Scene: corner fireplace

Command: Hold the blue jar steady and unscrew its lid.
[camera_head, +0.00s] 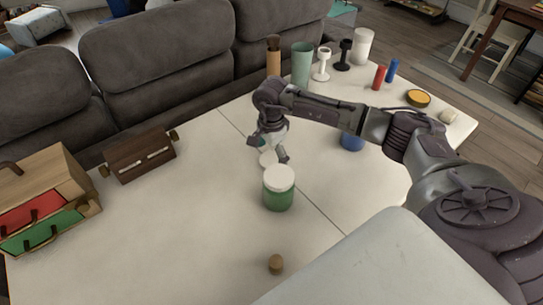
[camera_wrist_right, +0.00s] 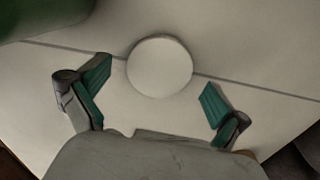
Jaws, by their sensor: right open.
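The blue jar (camera_head: 352,142) stands on the white table, right of centre in the head view. My right arm crosses in front of its top, so I cannot see whether a lid is on it. A white round disc (camera_head: 268,159), which looks like a lid, lies by the fingers of my right gripper (camera_head: 272,150). In the wrist view the disc (camera_wrist_right: 160,66) sits between the spread green-padded fingers (camera_wrist_right: 155,78), with gaps on both sides. The right gripper is open and points down. My left gripper is not in view.
A green jar with a white lid (camera_head: 278,190) stands just in front of the disc. A small brown knob (camera_head: 275,264) lies nearer. A brown box (camera_head: 140,156) and drawer unit (camera_head: 45,200) are left; cups and shakers (camera_head: 303,66) stand behind. The table's left middle is clear.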

